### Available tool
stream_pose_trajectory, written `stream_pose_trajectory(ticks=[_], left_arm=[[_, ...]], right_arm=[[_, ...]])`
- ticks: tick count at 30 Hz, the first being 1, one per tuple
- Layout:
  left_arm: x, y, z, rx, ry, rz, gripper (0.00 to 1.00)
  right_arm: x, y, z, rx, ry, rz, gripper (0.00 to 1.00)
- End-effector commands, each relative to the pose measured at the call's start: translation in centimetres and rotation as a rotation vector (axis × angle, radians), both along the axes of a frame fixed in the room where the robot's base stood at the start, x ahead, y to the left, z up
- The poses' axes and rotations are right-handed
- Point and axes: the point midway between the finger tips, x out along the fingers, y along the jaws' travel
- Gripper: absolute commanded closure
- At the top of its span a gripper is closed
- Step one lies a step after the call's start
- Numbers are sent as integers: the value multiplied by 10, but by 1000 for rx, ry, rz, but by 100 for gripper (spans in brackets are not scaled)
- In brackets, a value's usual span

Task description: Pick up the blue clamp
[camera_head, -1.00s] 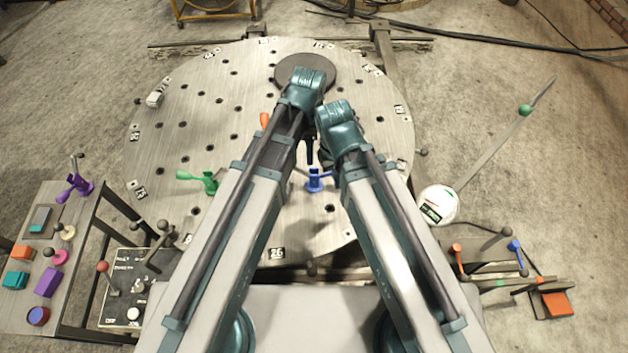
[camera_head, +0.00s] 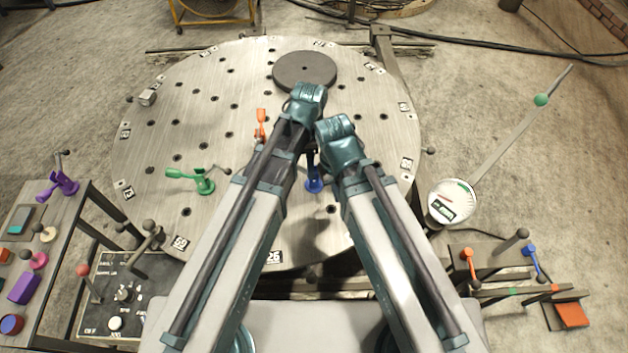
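The blue clamp (camera_head: 314,184) stands on the round perforated table (camera_head: 222,118), in the narrow gap between my two arms. Its base shows, but its upper part is partly covered. A dark part, perhaps a gripper, hangs in the gap just above the clamp in the picture; I cannot tell which arm it belongs to or whether it touches the clamp. My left arm comes in from the left and my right arm from the right, both with bent elbows over the table. Their fingertips are hidden under the arm links, so no grip can be made out.
A green clamp (camera_head: 203,184) and an orange clamp (camera_head: 261,130) stand left of my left arm. A dark disc (camera_head: 305,70) lies at the table's far side. A side shelf (camera_head: 62,222) and control box (camera_head: 122,300) are at left; a dial gauge (camera_head: 450,204) is at right.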

Motion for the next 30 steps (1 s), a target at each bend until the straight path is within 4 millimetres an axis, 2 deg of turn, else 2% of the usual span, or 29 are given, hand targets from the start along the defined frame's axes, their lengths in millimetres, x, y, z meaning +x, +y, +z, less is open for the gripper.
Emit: stream_pose_trajectory(ticks=[12,21,23,30], left_arm=[[2,-10,-48,0,0,0,28],[2,-10,-49,0,0,0,28],[2,-10,-49,0,0,0,35],[2,-10,-49,0,0,0,78]], right_arm=[[0,0,-48,0,0,0,100],[0,0,-49,0,0,0,100],[0,0,-49,0,0,0,100],[0,0,-49,0,0,0,100]])
